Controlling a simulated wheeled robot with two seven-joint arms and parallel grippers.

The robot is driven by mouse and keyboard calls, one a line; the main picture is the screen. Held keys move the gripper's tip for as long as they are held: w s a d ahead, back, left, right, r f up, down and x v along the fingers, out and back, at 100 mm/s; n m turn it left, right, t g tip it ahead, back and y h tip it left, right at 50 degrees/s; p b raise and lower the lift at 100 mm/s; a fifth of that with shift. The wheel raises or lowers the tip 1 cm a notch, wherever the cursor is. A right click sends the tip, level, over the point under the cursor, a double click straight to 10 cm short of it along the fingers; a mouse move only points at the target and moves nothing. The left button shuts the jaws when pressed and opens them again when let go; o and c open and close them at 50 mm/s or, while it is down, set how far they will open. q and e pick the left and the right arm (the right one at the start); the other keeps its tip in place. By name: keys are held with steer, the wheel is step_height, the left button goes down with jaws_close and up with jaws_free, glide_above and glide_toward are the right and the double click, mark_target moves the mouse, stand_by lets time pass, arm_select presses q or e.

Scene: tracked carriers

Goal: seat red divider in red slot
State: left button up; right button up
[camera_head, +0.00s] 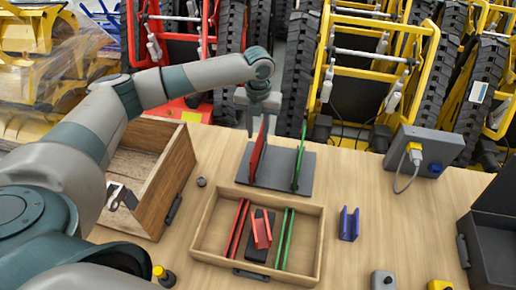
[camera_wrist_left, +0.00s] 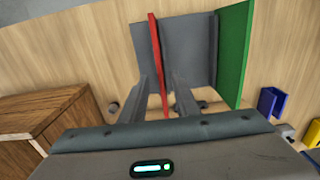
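A thin red divider (camera_head: 259,152) stands upright on a dark grey rack (camera_head: 279,180), left of a green divider (camera_head: 299,160). My left gripper (camera_head: 262,122) is over the top of the red divider. In the left wrist view, its two fingers (camera_wrist_left: 166,88) are spread on either side of the red divider (camera_wrist_left: 157,60), with a gap visible at least on the right. A wooden tray (camera_head: 212,207) stands in front of the rack. Inside it, a pair of red strips (camera_head: 237,229) forms the red slot, left of a pair of green strips (camera_head: 285,240). My right gripper is out of view.
A red channel piece (camera_head: 262,232) lies on a dark block between the tray's strips. A blue channel piece (camera_head: 348,224) stands right of the tray. A wooden box (camera_head: 178,165) is at left, a grey box with a cable (camera_head: 428,148) at right. The table between blue piece and black case (camera_head: 490,250) is mostly clear.

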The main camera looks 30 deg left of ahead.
mark_target(258, 139)
arm_select(q)
steer(key=shift+f, duration=1.15)
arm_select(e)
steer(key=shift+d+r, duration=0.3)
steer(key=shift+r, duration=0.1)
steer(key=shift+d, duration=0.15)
arm_select(q)
steer(key=shift+f+p, duration=0.15)
steer(key=shift+p, duration=0.2)
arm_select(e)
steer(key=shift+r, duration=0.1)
